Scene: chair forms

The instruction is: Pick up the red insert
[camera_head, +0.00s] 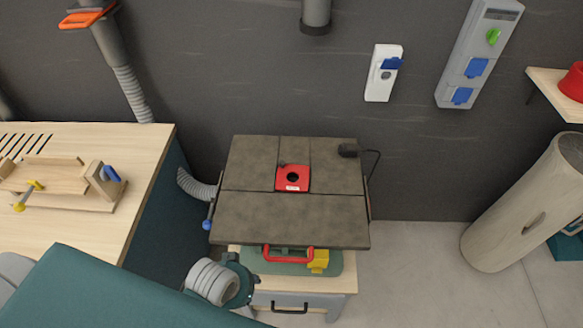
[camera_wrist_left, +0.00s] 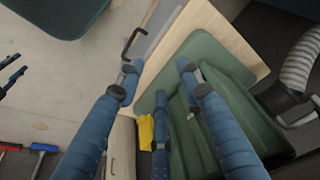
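The red insert (camera_head: 293,178) is a small flat square with a round dark hole. It lies in the middle of the dark grey table top (camera_head: 290,217) of a machine in the head view. My left gripper (camera_wrist_left: 160,88) shows only in its wrist view, with its blue fingers spread and nothing between them. Below it in that view are a green housing (camera_wrist_left: 217,60) and a yellow part (camera_wrist_left: 146,132). The insert is not visible in the wrist view, and my left gripper is not visible in the head view.
The machine stands on a wooden cabinet with a black handle (camera_head: 290,308). A red handle (camera_head: 290,259) sits below the table's front edge. A workbench (camera_head: 140,150) with a wooden jig is at left, a log (camera_head: 520,215) at right. A black plug (camera_head: 348,150) lies at the table's back right.

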